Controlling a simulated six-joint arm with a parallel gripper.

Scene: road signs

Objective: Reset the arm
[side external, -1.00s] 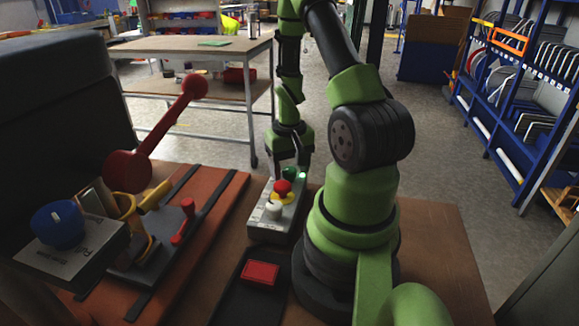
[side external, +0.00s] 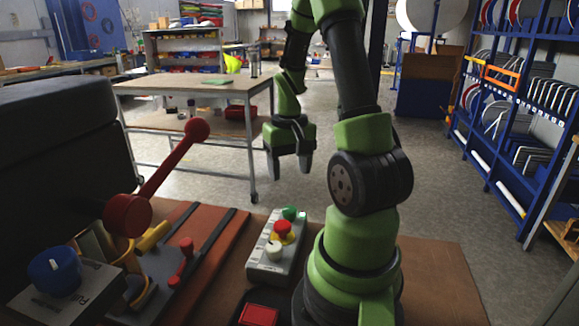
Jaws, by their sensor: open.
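My gripper (side external: 290,170) hangs from my green and black arm, fingers pointing down. It is open and empty, raised in the air above the far end of the button box. The grey button box (side external: 275,255) sits on the wooden table. It carries a green button (side external: 290,213), a red mushroom button (side external: 283,230) on a yellow collar and a white button (side external: 274,250). My gripper touches none of them.
A machine with a red lever (side external: 165,175), a blue knob (side external: 54,272) and an orange-red base stands at left. A red square (side external: 259,315) lies at the front edge. A workbench (side external: 190,85) and a blue rack (side external: 510,110) stand behind; the air around my gripper is free.

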